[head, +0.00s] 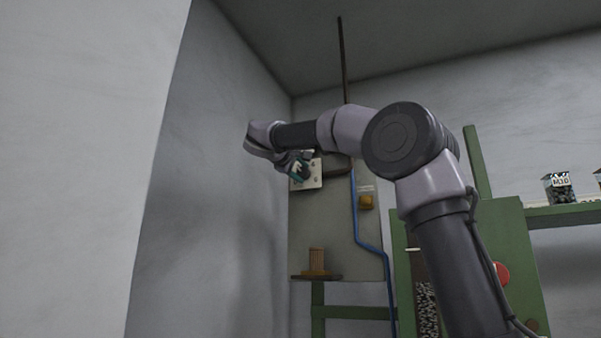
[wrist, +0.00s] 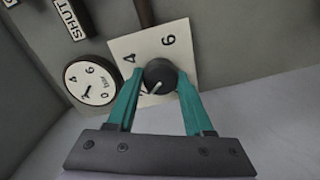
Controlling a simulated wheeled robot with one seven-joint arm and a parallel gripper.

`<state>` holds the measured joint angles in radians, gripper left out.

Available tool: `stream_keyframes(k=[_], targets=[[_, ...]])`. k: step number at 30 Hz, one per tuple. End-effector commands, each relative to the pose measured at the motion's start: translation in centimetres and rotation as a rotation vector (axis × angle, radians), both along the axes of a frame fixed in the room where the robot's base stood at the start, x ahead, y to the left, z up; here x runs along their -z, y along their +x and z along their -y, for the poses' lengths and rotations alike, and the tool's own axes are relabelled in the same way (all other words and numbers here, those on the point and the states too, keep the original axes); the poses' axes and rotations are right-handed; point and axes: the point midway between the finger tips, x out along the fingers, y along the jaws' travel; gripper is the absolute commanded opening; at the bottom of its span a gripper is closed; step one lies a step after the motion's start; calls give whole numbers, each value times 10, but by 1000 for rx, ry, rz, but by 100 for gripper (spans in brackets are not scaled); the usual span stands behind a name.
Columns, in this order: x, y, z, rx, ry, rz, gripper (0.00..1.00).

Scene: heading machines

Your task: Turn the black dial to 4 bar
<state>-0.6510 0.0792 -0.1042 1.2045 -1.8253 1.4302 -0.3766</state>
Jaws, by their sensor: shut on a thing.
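The black dial (wrist: 159,75) sits on a white plate (wrist: 185,60) in the wrist view. The plate shows a 4 left of the dial and a 6 above it; another mark at lower left is mostly covered by a finger. The dial's white line points down and left, away from the 4. My gripper (wrist: 160,82) is shut on the dial, one teal finger on each side. In the head view my gripper (head: 298,167) is at the white plate (head: 313,180), and hides the dial.
A round bar gauge (wrist: 91,80) is left of the plate; its needle is too small to read surely. A SHUT label (wrist: 70,19) is above it. A wall stands close at left.

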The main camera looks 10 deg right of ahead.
Motion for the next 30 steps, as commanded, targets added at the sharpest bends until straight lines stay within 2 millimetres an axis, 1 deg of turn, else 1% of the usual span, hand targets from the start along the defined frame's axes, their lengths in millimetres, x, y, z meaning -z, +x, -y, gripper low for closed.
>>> stream_keyframes(k=[30], targets=[[3,0,1,4,778,559,0]])
